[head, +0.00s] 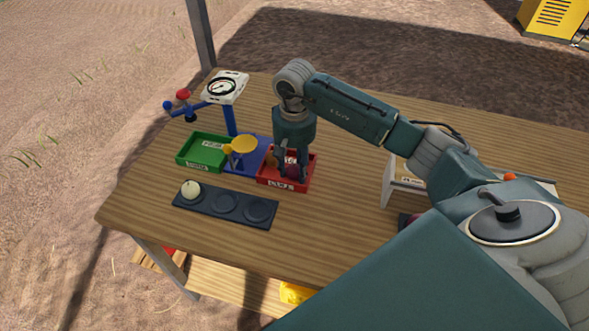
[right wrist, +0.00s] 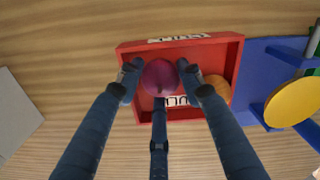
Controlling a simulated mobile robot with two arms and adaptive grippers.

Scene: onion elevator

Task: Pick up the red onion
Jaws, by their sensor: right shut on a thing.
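The red onion (right wrist: 160,77) sits in the red tray (right wrist: 216,52), between the fingertips of my right gripper (right wrist: 158,78). The fingers are shut on it, one on each side. In the head view my right gripper (head: 291,160) reaches straight down into the red tray (head: 268,182), and the red onion (head: 293,171) shows partly behind the fingers. A yellow-brown onion (right wrist: 217,87) lies beside it in the tray, close to one finger. My left gripper is not in view.
A green tray (head: 187,151) and a blue scale with a yellow pan (head: 243,143) and a dial (head: 222,87) stand left of the red tray. A dark three-hollow board (head: 226,204) holds a white onion (head: 190,189) in its left hollow. A white stand (head: 389,180) is at the right.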

